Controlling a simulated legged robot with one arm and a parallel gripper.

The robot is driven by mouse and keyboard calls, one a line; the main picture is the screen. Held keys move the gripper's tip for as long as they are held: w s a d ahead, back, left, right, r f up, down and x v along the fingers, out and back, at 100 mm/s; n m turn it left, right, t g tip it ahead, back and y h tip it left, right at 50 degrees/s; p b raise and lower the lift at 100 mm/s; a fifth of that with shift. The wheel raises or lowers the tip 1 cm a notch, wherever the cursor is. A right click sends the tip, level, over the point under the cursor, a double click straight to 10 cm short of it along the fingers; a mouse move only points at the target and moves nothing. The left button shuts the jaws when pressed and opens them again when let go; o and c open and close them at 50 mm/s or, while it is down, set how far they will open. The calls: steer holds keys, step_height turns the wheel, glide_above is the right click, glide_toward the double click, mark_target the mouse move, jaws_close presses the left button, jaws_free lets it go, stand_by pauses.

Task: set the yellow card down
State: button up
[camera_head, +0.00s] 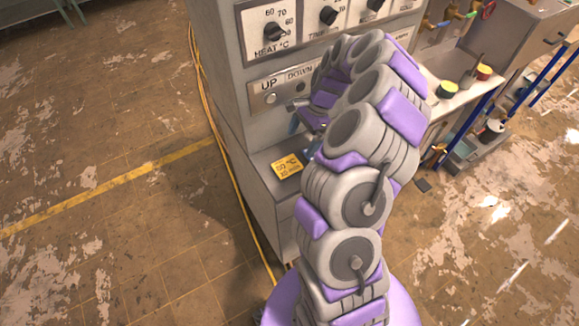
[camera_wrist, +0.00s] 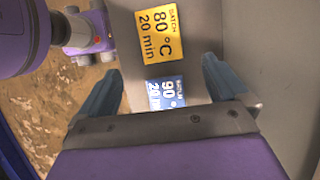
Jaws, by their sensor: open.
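The yellow card (camera_head: 286,166), printed with 80 °C and 20 min, lies flat on the grey ledge (camera_head: 264,161) of the cabinet, near its left end. In the wrist view the yellow card (camera_wrist: 160,33) lies just beyond my fingertips, with no finger touching it. My gripper (camera_wrist: 163,72) is open, its two blue-grey fingers wide apart. A blue card (camera_wrist: 167,93) marked 90 °C shows between the fingers; its lower part is hidden by the gripper body. In the head view my arm hides most of the gripper and the blue card.
The cabinet's front carries a HEAT dial (camera_head: 274,33), more dials and an UP button (camera_head: 270,98) above the ledge. A bench (camera_head: 463,92) with small pots stands to the right. Yellow cables (camera_head: 222,150) run along the floor at the cabinet's left. The floor further left is clear.

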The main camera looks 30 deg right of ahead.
mark_target(288, 165)
steer(key=x, duration=0.2)
steer(key=a+x, duration=0.1)
steer(key=x, duration=0.2)
steer(key=shift+r, duration=0.3)
steer(key=shift+a+f+b, duration=0.15)
steer(key=shift+f+b, duration=0.15)
steer(key=shift+f, duration=0.6)
steer(key=b+x, duration=0.1)
steer(key=x, duration=0.2)
steer(key=shift+f, duration=0.25)
steer(key=shift+a+f, duration=0.15)
steer(key=shift+a, duration=0.15)
steer(key=shift+d, duration=0.1)
steer(key=c, duration=1.1)
steer(key=shift+c, duration=0.2)
